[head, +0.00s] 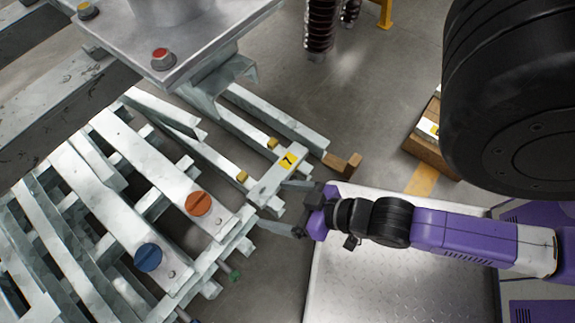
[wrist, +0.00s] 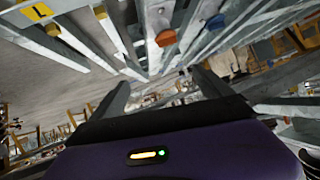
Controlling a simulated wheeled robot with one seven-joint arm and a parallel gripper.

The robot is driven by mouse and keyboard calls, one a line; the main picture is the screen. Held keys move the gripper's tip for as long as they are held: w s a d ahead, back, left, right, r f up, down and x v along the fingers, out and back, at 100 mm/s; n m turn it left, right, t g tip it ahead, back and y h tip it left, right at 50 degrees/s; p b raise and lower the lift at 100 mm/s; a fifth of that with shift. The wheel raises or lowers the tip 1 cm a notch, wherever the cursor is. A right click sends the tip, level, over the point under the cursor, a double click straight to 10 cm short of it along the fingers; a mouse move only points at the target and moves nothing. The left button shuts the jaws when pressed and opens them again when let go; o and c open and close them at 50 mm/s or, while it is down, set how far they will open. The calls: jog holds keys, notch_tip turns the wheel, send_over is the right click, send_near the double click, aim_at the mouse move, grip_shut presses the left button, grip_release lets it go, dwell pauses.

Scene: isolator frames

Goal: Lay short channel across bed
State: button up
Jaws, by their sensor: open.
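A short grey galvanised channel (head: 268,185) with a yellow label bearing a black mark lies near the ends of long steel rails in the head view. The yellow label also shows at the top left of the wrist view (wrist: 37,12). My gripper (head: 270,204) is open, with its fingers pointing left beside the channel's lower end. I cannot tell whether a finger touches the channel. Which steel members form the bed is not clear from these frames.
Steel channels, one with an orange disc (head: 198,203) and one with a blue disc (head: 148,257), lie left of my gripper. A bolted plate (head: 205,45) stands above the rails. A wooden block (head: 342,163) and a wooden crate (head: 425,150) are to the right. Grey floor is open at upper middle.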

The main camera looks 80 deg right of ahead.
jog(key=s+a+r+n+t+y, duration=0.1)
jog(key=s+a+r+n+t, duration=0.1)
jog(key=r, duration=1.1)
jog(key=shift+s+a+n+t+y, duration=0.15)
jog(key=shift+a+n+t+y, duration=0.35)
jog(key=shift+a+n, duration=0.45)
jog(key=shift+d, duration=0.1)
